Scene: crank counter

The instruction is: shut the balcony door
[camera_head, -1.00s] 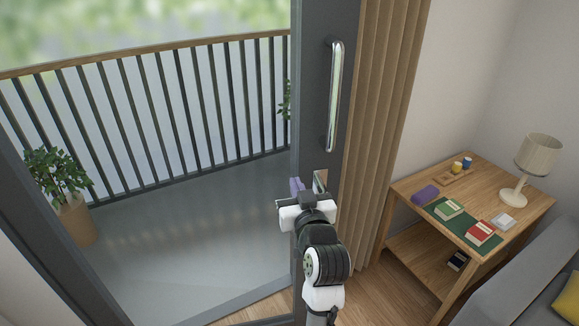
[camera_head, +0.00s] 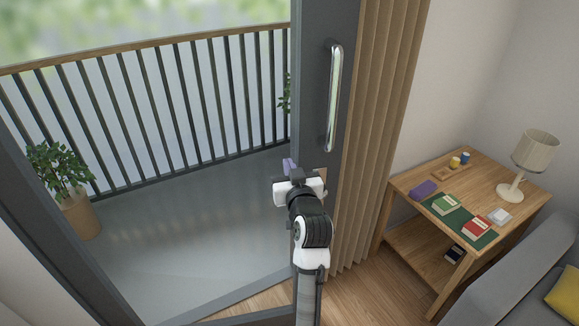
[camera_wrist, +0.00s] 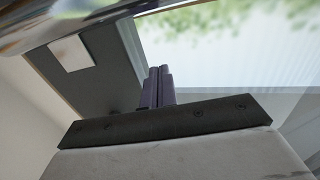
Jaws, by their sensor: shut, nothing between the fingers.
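The balcony door's dark grey frame (camera_head: 313,90) stands upright at the centre-right in the head view, with a long chrome handle (camera_head: 334,95) on it. To the left of this frame the opening shows the balcony floor and railing. My gripper (camera_head: 289,163) is low at the door frame's left edge, below the handle, with its purple fingers pointing away from me. The fingers also show in the wrist view (camera_wrist: 157,85), close together with nothing between them. I cannot tell whether they touch the door edge. A pale plate (camera_wrist: 72,54) shows on the dark frame in the wrist view.
A beige curtain (camera_head: 378,130) hangs right of the door. A wooden side table (camera_head: 477,171) with a lamp (camera_head: 533,155) and small items stands further right, beside a grey sofa (camera_head: 510,275). A potted plant (camera_head: 75,215) stands on the balcony at left, before the railing (camera_head: 150,110).

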